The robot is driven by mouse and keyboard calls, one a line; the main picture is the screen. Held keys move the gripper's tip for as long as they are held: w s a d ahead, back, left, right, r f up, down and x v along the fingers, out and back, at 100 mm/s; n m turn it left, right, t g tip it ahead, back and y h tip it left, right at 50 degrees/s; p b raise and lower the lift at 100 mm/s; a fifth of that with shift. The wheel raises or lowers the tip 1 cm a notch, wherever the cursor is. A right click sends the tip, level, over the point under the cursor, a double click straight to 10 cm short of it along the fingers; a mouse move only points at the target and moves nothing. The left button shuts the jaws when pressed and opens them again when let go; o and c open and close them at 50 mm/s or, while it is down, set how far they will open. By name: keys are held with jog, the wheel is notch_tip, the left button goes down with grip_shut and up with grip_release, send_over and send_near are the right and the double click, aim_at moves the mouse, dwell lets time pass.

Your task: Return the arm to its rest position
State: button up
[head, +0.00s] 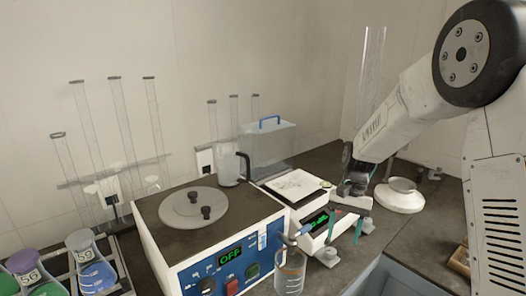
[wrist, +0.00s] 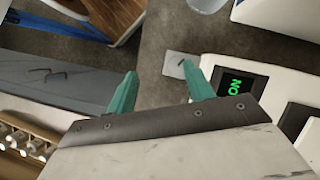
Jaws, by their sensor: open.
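My gripper (head: 347,228) is at the right of the head view, in front of the small white device with a green-lit display (head: 316,222). The arm comes in from the upper right and reaches down to it. In the wrist view my gripper (wrist: 158,88) shows two teal fingers spread apart with nothing between them. The device's lit display (wrist: 236,88) lies just right of the fingers there. A small pale square piece with a dark mark (wrist: 181,66) lies on the counter beyond the fingertips.
The sieve shaker (head: 232,257) with its "OFF" display stands in the middle, a glass beaker (head: 290,270) at its front corner. Numbered flasks (head: 82,262) stand at left. A clear box with a blue handle (head: 268,148) and a round white-based item (head: 400,198) stand behind.

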jog(key=s+r+n+t+h, duration=0.1)
jog(key=s+r, duration=0.4)
jog(key=s, duration=0.5)
jog(key=s+r+n+t, duration=0.2)
jog(key=s+r, duration=0.4)
jog(key=s, duration=0.4)
jog(key=s+r+n+t+h, duration=0.1)
jog(key=s+r, duration=0.4)
jog(key=s, duration=0.5)
jog(key=shift+d+r+n+t+h, duration=0.35)
jog(key=shift+n+t, duration=0.45)
jog(key=shift+n, duration=0.3)
